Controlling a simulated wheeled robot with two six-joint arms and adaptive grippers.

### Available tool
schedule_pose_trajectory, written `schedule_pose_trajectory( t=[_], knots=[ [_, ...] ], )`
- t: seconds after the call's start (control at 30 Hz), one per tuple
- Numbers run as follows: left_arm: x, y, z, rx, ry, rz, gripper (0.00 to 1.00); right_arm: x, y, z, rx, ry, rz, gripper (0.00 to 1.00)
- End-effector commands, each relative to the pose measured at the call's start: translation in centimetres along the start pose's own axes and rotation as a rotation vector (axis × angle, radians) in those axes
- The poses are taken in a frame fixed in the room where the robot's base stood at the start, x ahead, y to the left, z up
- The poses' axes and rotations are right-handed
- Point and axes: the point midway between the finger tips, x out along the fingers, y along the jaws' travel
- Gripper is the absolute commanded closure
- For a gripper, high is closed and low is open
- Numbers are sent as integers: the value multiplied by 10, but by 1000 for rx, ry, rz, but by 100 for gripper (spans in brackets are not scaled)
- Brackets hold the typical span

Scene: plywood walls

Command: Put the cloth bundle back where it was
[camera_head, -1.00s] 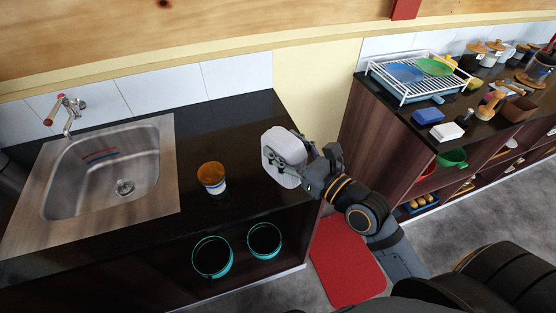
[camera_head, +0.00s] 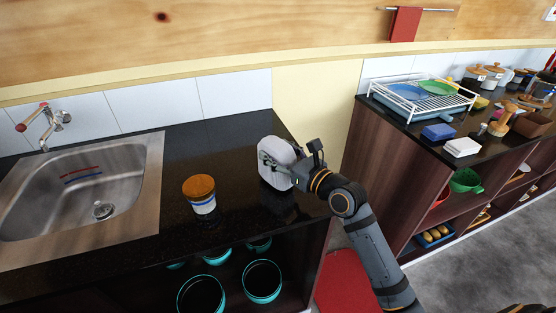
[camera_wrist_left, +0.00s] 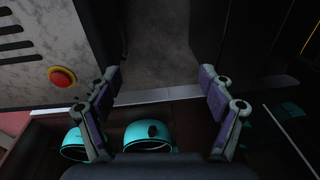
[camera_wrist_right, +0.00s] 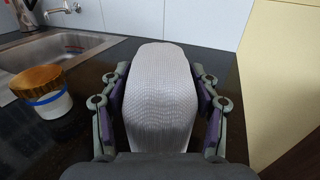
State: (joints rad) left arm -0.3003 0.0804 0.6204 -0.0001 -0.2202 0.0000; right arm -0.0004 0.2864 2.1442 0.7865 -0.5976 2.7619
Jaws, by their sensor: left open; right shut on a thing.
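The cloth bundle (camera_head: 277,160) is a rounded, pale grey-white woven roll at the right end of the dark sink counter (camera_head: 235,220). My right gripper (camera_head: 277,168) is shut on it. In the right wrist view the bundle (camera_wrist_right: 162,95) fills the space between the two fingers, above or on the counter; I cannot tell whether it touches the surface. My left gripper (camera_wrist_left: 160,108) is open and empty in the left wrist view, with teal-rimmed containers and a shelf edge beyond it. It does not show in the head view.
A jar with an orange-brown lid (camera_head: 201,194) stands left of the bundle, beside the steel sink (camera_head: 85,190). Teal-rimmed buckets (camera_head: 262,281) sit on the shelf below. To the right, a second counter holds a white dish rack (camera_head: 425,98) and blocks (camera_head: 462,147).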

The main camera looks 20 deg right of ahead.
Motion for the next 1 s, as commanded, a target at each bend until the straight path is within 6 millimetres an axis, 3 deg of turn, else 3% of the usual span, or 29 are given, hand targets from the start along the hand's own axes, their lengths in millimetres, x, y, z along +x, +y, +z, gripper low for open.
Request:
schedule_pose_trajectory(
  t=[0.07,0.37,0.4,0.57,0.87,1.0],
  knots=[
    [6,0,0,0,0,0,19,0,0,-11,2,-2,0,73],
    [4,0,0,0,1,0,19,0,0,-12,-1,-2,0,73],
    [4,0,0,0,1,0,19,0,0,-13,-1,-1,0,36],
    [4,1,0,0,1,0,19,0,0,-13,-1,-1,0,16],
    [5,1,0,0,1,0,19,0,0,-12,-1,-2,0,16],
    [1,1,0,0,1,1,19,-10,-1,-12,-5,2,-3,16]
  ],
)
